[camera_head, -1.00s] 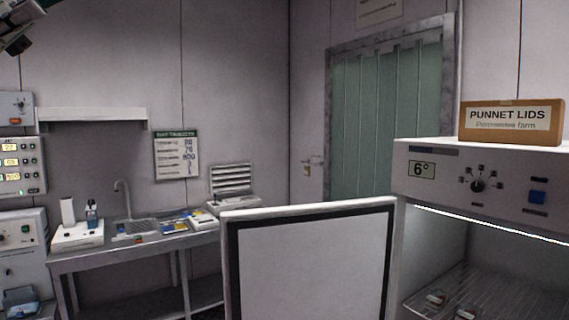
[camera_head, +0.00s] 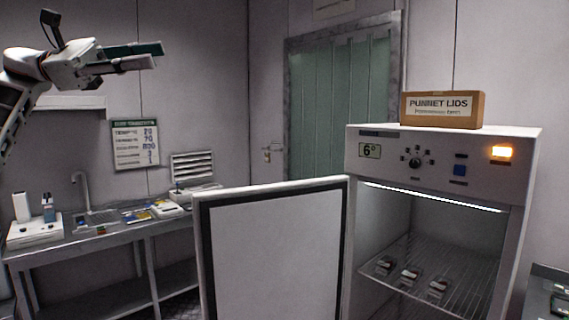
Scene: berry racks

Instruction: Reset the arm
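My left arm comes in at the upper left, raised in front of the wall. Its gripper (camera_head: 157,55) points right, with two long fingers lying apart and nothing seen between them. It is high above the bench and well to the left of the open fridge. My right gripper is out of view.
A lit fridge (camera_head: 445,160) stands at the right with its door (camera_head: 273,250) wide open. Several small punnets (camera_head: 410,273) lie on its wire shelf (camera_head: 459,265). A PUNNET LIDS box (camera_head: 442,109) sits on top. A metal bench (camera_head: 110,236) with instruments stands at the left.

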